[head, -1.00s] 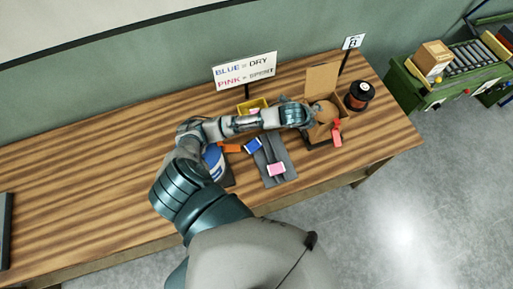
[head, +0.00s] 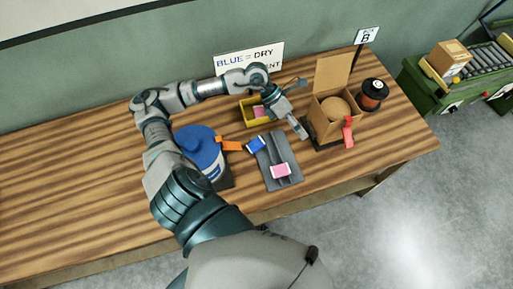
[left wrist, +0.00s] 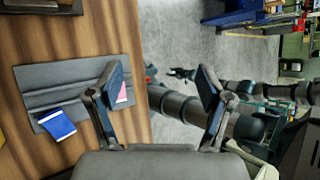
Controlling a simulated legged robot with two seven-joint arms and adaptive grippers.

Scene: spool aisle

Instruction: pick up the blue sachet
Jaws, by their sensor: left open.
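The blue sachet (head: 257,144) lies on the far left corner of a dark grey mat (head: 292,178), partly over its edge. In the left wrist view the blue sachet (left wrist: 57,125) is left of both fingers. A pink sachet (head: 281,170) lies on the near part of the mat; a finger partly hides it in the left wrist view. My left gripper (head: 300,129) is above the table, right of the blue sachet and apart from it. In the left wrist view its fingers (left wrist: 160,92) are wide apart with nothing between them. A dark gripper, apparently my right, shows small beyond the table edge.
A blue-lidded tub (head: 200,148) with an orange tag (head: 230,145) stands left of the mat. An open cardboard box (head: 325,122) with a red tag (head: 348,132) and a dark jar (head: 372,95) are right. The table's left is clear.

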